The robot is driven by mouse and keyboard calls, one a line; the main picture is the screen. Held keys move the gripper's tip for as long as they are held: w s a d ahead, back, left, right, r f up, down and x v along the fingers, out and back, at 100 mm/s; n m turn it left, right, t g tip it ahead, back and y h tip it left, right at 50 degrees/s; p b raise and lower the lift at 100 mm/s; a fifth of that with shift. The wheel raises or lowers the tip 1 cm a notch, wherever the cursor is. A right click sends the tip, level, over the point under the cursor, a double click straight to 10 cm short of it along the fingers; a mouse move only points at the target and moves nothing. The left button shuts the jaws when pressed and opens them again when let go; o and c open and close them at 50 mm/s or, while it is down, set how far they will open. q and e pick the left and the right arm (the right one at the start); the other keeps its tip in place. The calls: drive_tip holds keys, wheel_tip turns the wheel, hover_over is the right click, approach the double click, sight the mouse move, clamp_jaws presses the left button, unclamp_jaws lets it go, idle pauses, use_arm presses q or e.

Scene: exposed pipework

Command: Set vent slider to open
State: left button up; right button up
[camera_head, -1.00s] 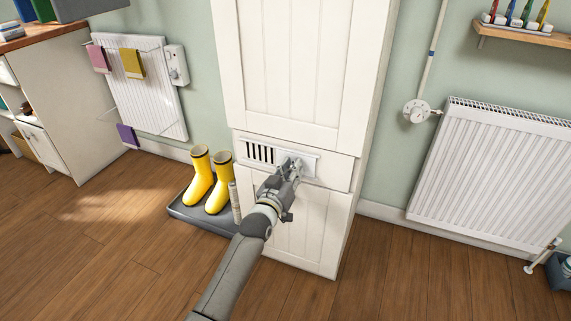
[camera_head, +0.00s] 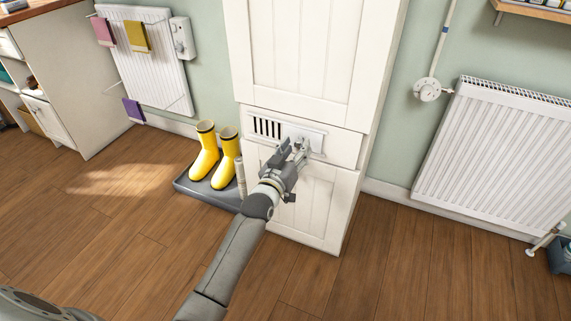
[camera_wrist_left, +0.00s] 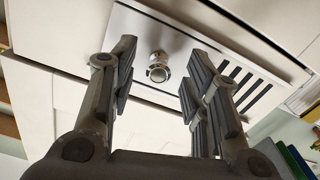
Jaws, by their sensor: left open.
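The vent (camera_head: 317,139) is a white plate across the tall white cupboard, with dark slots (camera_head: 267,127) showing on its left part. In the left wrist view the slots (camera_wrist_left: 240,84) are at the right, and a round metal knob (camera_wrist_left: 158,68) stands out from the plate (camera_wrist_left: 130,25). My left gripper (camera_head: 292,147) is in front of the plate, right of the slots. In the wrist view its open fingers (camera_wrist_left: 160,72) are on either side of the knob, with gaps on both sides. The fingers partly hide the knob in the head view. My right gripper is out of view.
Yellow boots (camera_head: 214,158) stand in a grey tray (camera_head: 205,193) left of the cupboard. A white radiator (camera_head: 490,155) is on the wall at the right, and another with cloths (camera_head: 137,37) is at the left. The wooden floor in front is clear.

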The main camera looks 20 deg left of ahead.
use_arm(q)
drive_tip(key=s, duration=1)
drive_tip(key=shift+a, duration=0.35)
